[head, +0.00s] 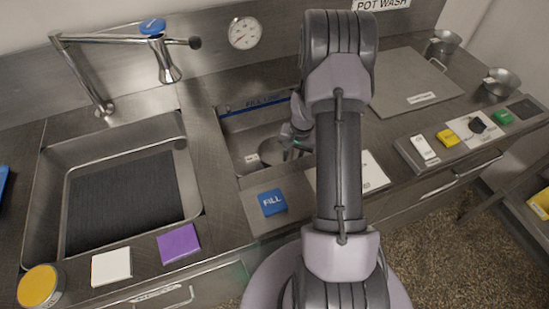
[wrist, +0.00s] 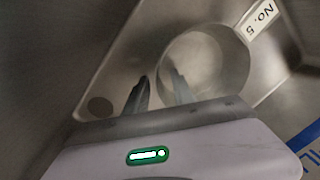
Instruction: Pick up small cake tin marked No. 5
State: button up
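A small metal tin (head: 268,152) is down in the right-hand sink basin in the head view, partly hidden by my arm. In the wrist view the tin (wrist: 215,62) shows as a round opening with a white tag reading "No. 5" (wrist: 262,18) on its far side. My gripper (wrist: 160,82) is at the tin's near left rim with its fingers apart. One finger lies outside the rim and the other overlaps the opening. I cannot tell whether either finger touches the wall. My gripper (head: 297,140) also shows low in the basin in the head view.
The basin (head: 240,128) has a blue fill line, and its walls stand close around my gripper. A blue FILL block (head: 272,202) sits in front. A larger sink (head: 50,210) lies left. Two more metal tins (head: 443,43) (head: 502,83) stand on the right counter.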

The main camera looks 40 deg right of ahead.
grip_shut()
dwell(1.3)
